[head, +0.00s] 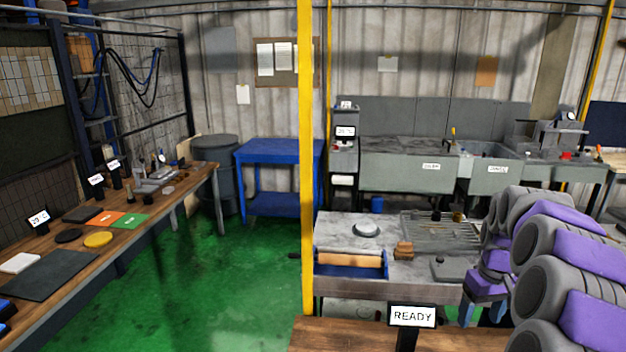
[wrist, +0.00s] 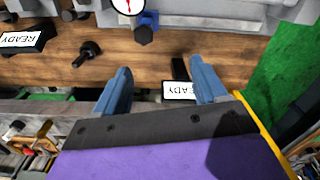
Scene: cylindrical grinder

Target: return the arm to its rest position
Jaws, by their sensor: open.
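My arm, grey with purple covers, reaches in from the right side of the head view. My gripper (wrist: 163,86) shows in the wrist view as two blue fingers standing apart, with nothing between them. In that view it is over the edge of a wooden bench top (wrist: 150,62). A black READY sign (head: 411,317) stands on a wooden surface at the bottom of the head view.
A yellow post (head: 307,150) stands mid-view. A metal table (head: 350,228) with a blue tray is behind the sign. A long wooden bench (head: 60,270) runs along the left. The green floor (head: 215,280) between is clear. The wrist view shows a dark knob-like part (wrist: 88,50) on the bench.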

